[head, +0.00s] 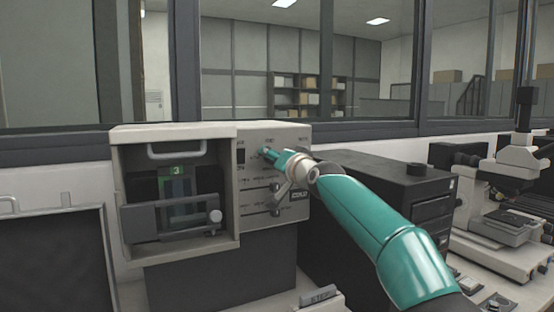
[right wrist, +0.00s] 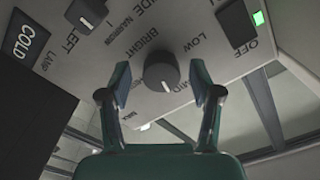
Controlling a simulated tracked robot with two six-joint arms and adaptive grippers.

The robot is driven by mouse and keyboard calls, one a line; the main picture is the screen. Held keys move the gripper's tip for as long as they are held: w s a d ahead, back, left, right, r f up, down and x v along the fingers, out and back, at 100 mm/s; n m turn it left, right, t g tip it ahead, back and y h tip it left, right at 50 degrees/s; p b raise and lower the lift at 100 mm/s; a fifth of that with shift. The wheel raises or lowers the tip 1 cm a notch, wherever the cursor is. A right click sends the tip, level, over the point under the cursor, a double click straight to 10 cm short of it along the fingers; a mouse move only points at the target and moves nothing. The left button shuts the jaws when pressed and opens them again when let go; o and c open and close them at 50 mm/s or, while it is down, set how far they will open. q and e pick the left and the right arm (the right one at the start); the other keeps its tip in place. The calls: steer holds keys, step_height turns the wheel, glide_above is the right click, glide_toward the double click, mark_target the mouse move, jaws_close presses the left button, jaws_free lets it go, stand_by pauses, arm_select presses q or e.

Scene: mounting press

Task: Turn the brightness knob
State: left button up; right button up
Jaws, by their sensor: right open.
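The brightness knob (right wrist: 161,74) is a dark round knob on the pale panel, with BRIGHT, LOW and MID printed around it. Its white mark points toward MID in the right wrist view. My right gripper (right wrist: 161,84) is open, with one fingertip on each side of the knob; gaps show between the fingers and the knob. In the head view my right gripper (head: 267,153) is at the upper part of the panel (head: 296,137) of the mounting press (head: 125,140) and hides the knob. My left gripper is not in view.
Another knob (right wrist: 86,13) and a COLD sign (right wrist: 25,37) are near the brightness knob. A dark switch (right wrist: 236,22) by OFF has a lit green lamp (right wrist: 258,18) beside it. A black unit (head: 400,168) and a microscope (head: 520,160) stand to the right.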

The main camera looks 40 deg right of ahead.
steer(key=c, duration=1.1)
steer(key=n+b, duration=0.1)
steer(key=n, duration=0.1)
steer(key=shift+n, duration=0.4)
steer(key=shift+c, duration=0.2)
steer(key=o, duration=1.1)
steer(key=shift+o, duration=0.2)
